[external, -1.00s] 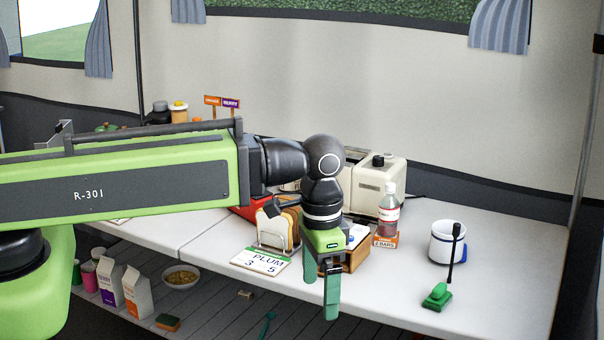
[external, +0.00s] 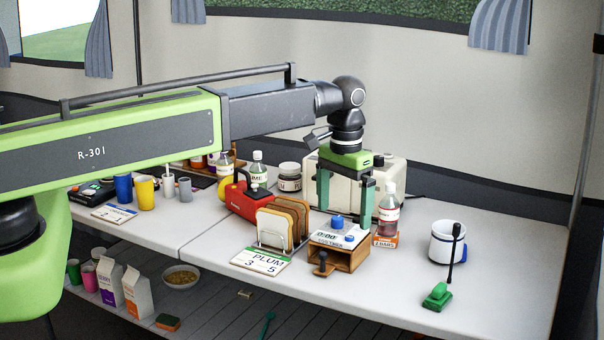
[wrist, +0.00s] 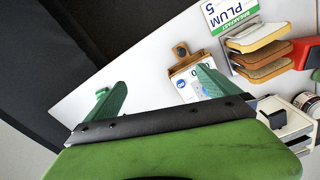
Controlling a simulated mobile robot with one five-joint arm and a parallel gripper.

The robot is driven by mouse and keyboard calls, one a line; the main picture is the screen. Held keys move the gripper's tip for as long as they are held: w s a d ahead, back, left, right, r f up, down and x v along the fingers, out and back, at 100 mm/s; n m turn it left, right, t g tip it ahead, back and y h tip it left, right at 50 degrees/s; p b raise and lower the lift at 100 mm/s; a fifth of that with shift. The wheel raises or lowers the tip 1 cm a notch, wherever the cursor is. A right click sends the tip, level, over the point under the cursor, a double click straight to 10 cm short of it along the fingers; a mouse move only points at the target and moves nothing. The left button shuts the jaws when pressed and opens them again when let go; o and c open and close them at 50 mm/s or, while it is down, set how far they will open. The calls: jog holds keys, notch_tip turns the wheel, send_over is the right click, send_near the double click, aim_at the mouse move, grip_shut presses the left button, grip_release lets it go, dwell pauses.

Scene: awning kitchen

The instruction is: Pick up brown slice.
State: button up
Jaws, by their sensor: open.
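Bread slices stand upright in a rack on the table, left of my gripper in the external view. A pale slice (external: 271,230) is at the front, with a brown slice (external: 299,213) behind it. In the wrist view the rack is at upper right, with a brown slice (wrist: 265,53) between others. My gripper (external: 345,198) is open and empty, pointing down above the wooden timer box (external: 352,258), in front of the toaster. Its green fingers also show in the wrist view (wrist: 150,85), away from the slices.
The toaster (external: 394,171) stands behind my gripper, and a sauce bottle (external: 386,215) to its right. A red appliance (external: 240,201) is behind the rack. A PLUM card (external: 262,261) lies before it.

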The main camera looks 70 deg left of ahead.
jog(key=s+a+r+n+p, duration=0.1)
jog(key=a+r, duration=0.1)
jog(key=a, duration=0.6)
jog(key=s+a+r+n+p, duration=0.1)
jog(key=a+r, duration=0.1)
jog(key=a, duration=0.5)
jog(key=n+p, duration=0.1)
jog(key=n, duration=0.1)
send_near(284, 205)
notch_tip(284, 205, down, 9)
jog(key=b, duration=1.2)
jog(key=shift+a+f, duration=0.1)
jog(key=shift+f, duration=0.05)
notch_tip(284, 205, down, 5)
jog(key=b, duration=0.5)
jog(key=shift+s+b, duration=0.15)
jog(key=shift+b, duration=0.15)
jog(key=shift+c, duration=0.3)
jog(key=c, duration=0.8)
